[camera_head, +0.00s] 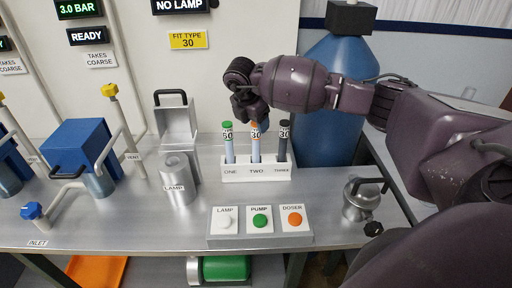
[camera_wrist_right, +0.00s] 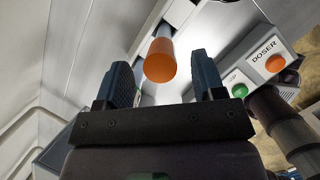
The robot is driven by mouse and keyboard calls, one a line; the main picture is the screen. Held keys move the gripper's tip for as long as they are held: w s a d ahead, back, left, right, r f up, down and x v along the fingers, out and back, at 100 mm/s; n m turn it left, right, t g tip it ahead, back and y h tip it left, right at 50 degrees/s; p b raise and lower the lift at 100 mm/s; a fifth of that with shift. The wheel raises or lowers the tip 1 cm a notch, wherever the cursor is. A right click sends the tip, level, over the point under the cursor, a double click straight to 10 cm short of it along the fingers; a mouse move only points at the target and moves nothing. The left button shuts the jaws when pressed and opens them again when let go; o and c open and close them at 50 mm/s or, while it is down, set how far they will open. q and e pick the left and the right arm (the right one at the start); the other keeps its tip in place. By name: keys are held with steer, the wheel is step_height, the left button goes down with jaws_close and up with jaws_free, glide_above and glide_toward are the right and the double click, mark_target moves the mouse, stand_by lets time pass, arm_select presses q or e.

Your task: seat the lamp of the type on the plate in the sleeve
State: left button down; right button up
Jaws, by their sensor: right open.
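The yellow plate (camera_head: 187,40) reads FIT TYPE 30. A white rack (camera_head: 257,173) holds three upright lamps. The orange-capped lamp (camera_head: 255,145) in slot TWO appears to be marked 30. The green-capped lamp (camera_head: 229,147) in slot ONE appears to read 50. The dark-capped lamp (camera_head: 283,141) in slot THREE has a label too small to read surely. The grey sleeve (camera_head: 177,180) marked LAMP stands left of the rack. My right gripper (camera_head: 249,118) is open above slot TWO. In the right wrist view, the orange cap (camera_wrist_right: 160,62) shows between and beyond its fingertips (camera_wrist_right: 164,82). My left gripper is out of view.
A button box (camera_head: 260,239) with LAMP, PUMP and DOSER buttons stands in front of the rack. A metal pot (camera_head: 361,203) stands at right, a blue tank (camera_head: 333,95) behind. An open-lidded metal housing (camera_head: 177,125) stands behind the sleeve. The display (camera_head: 180,6) reads NO LAMP.

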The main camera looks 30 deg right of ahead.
mark_target(256, 149)
steer(key=shift+x, duration=1.9)
steer(key=shift+c, duration=0.3)
jaws_close()
